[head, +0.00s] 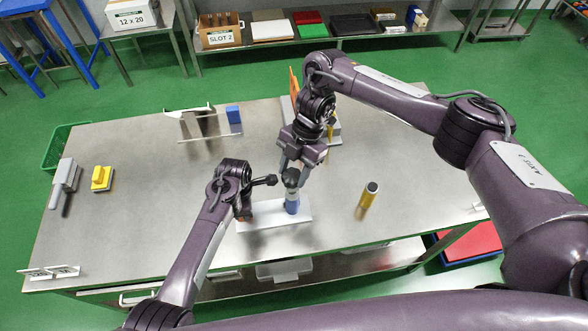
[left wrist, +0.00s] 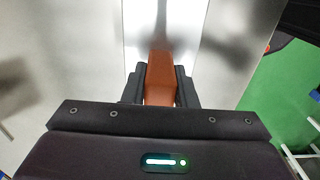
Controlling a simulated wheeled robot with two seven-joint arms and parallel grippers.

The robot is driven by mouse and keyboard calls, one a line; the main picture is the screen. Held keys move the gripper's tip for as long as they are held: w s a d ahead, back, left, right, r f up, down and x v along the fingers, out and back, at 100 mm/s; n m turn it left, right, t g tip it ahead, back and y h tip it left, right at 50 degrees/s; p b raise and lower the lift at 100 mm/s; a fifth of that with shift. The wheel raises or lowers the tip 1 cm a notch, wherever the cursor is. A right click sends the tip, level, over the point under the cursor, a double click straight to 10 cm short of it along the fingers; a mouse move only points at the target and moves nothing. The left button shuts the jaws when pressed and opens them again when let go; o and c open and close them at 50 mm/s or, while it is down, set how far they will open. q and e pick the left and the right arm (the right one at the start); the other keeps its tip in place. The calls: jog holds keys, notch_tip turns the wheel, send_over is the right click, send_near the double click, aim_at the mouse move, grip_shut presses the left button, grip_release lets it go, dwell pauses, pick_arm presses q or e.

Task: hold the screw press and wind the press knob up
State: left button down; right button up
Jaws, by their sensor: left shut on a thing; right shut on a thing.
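The screw press has a white base plate (head: 268,219) near the front edge of the table and a blue upright part (head: 292,205). A dark press knob (head: 291,178) tops the blue part. My right gripper (head: 291,168) comes down from above and is shut on the knob, partly hiding it. My left gripper (head: 245,212) is at the left end of the base. In the left wrist view, its fingers (left wrist: 160,88) are shut on the press's orange-brown grip block (left wrist: 161,72), with the white base (left wrist: 190,25) beyond.
A rack with a blue box (head: 233,115) stands at the back. The table between is bare.

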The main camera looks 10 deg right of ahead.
jog(key=shift+n, duration=0.3)
jog(key=o, duration=1)
jog(key=v, duration=1.2)
jog(key=shift+w, duration=0.1)
